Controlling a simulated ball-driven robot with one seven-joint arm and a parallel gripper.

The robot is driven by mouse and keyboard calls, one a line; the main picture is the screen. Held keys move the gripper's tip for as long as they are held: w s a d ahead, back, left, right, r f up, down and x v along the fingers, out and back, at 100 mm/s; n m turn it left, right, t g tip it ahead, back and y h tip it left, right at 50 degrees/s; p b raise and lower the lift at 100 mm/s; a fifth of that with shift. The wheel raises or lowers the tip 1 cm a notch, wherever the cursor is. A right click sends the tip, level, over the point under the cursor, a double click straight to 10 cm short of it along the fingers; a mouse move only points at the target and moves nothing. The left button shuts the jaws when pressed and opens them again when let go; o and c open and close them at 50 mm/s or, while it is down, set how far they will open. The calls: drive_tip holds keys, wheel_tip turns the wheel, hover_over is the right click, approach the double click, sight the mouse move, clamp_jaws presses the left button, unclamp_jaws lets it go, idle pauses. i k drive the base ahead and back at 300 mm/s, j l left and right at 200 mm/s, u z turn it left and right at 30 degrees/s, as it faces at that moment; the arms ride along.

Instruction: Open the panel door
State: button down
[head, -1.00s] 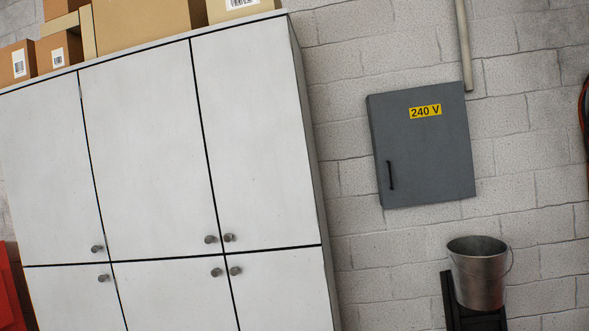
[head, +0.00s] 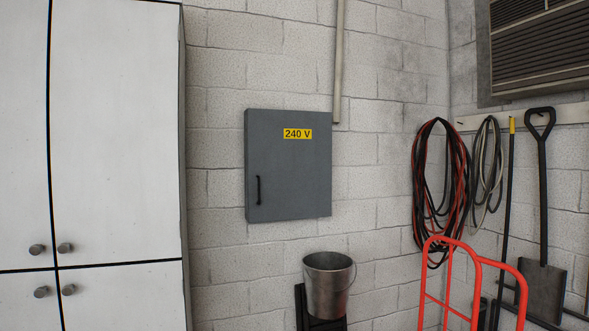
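A grey electrical panel with a shut door (head: 295,180) hangs on the block wall near the middle of the head view. A yellow "240 V" label (head: 297,134) is on the upper part of the door. A black vertical handle (head: 258,190) is at the door's lower left. A conduit (head: 339,60) runs down the wall to the panel's top right. My gripper does not show in this view, so nothing is seen touching the door or handle.
A tall white cabinet (head: 115,150) stands to the left of the panel. A metal bucket (head: 328,288) sits on a black stand (head: 312,322) below it. A red hand truck (head: 462,249), coiled cables (head: 430,180) and a shovel (head: 542,290) are at the right.

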sight(290, 152)
drive_tip(key=i+z, duration=0.1)
drive_tip(key=z, duration=0.2)
drive_tip(key=i, duration=2.15)
drive_tip(key=i+u, duration=0.15)
drive_tip(key=i, duration=0.35)
drive_tip(key=i+l+u, duration=0.1)
drive_tip(key=i, duration=0.35)
drive_tip(key=i+l+u, duration=0.15)
drive_tip(key=i, duration=0.35)
drive_tip(key=i+l+u, duration=0.1)
drive_tip(key=i+l, duration=0.15)
drive_tip(key=i, duration=0.2)
